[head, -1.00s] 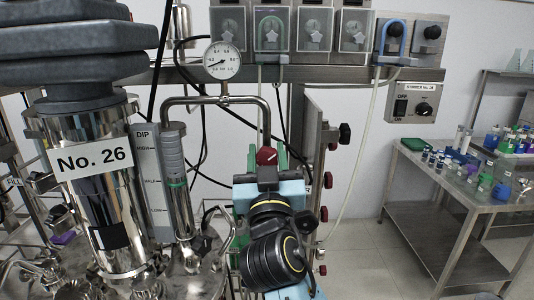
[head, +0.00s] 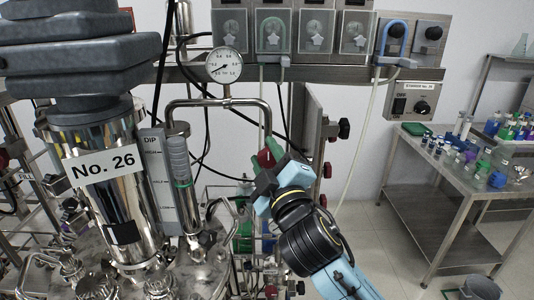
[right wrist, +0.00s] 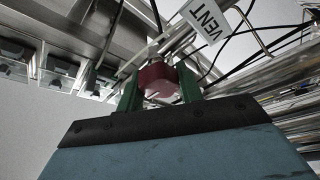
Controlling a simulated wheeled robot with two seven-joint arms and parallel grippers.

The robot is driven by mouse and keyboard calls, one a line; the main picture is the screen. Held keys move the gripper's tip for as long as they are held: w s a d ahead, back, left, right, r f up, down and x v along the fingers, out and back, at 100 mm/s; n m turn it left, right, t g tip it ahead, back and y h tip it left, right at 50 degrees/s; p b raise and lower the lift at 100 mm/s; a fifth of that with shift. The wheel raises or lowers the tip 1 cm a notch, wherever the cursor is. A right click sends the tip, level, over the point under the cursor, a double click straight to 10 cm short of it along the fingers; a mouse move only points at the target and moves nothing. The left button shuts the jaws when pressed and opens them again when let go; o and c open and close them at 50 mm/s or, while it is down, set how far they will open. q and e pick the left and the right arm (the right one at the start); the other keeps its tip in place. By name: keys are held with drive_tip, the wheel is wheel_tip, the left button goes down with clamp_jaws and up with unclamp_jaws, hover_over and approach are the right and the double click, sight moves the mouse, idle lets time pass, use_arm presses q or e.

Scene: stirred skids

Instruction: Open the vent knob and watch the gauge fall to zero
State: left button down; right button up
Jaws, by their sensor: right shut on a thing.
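The red vent knob (head: 265,159) sits at the lower end of the bent steel pipe, below the gauge. In the right wrist view the knob (right wrist: 157,79) is between two green fingers, under a tag reading VENT (right wrist: 208,20). My right gripper (head: 268,157) is shut on the knob; its wrist is tilted, with the arm coming from the lower right. The round white gauge (head: 224,66) stands on the pipe above; its needle is too small to read surely. My left gripper is not in view.
A steel vessel labelled No. 26 (head: 104,195) and a DIP level scale (head: 158,185) stand left of the knob. Valves with red knobs (head: 327,170) are on the right. A steel table (head: 415,190) with bottles is farther right, beyond open floor.

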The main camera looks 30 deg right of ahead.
drive_tip(key=shift+n+g+y, duration=0.6)
drive_tip(key=shift+n, duration=1.6)
drive_tip(key=o, duration=1)
drive_tip(key=shift+f, duration=0.1)
